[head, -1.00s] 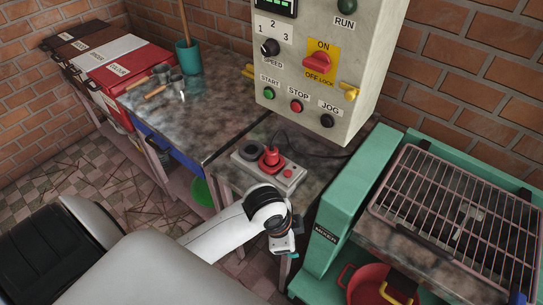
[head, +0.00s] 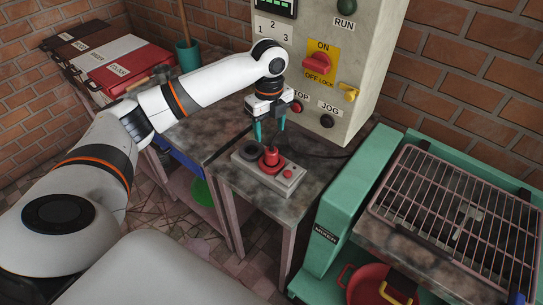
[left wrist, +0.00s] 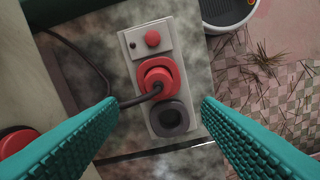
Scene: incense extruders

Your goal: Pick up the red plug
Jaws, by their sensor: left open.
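The red plug (head: 271,158) sits in a grey socket box (head: 290,181) on the small table, with a dark cable running from its top. It also shows in the left wrist view (left wrist: 157,76), in the middle of the box between a dark round socket (left wrist: 169,118) and a small red button (left wrist: 152,38). My left gripper (head: 267,133) points down above the box, open and empty, with its teal fingers apart. In the left wrist view the fingers (left wrist: 160,128) spread to either side of the box. The plug is not between the fingertips. My right gripper is not in view.
The control cabinet (head: 318,60) with its knobs and buttons stands just behind the box. The green mixer (head: 342,205) with a wire grid is to the right. Boxes and a teal cup (head: 187,55) are at the back left.

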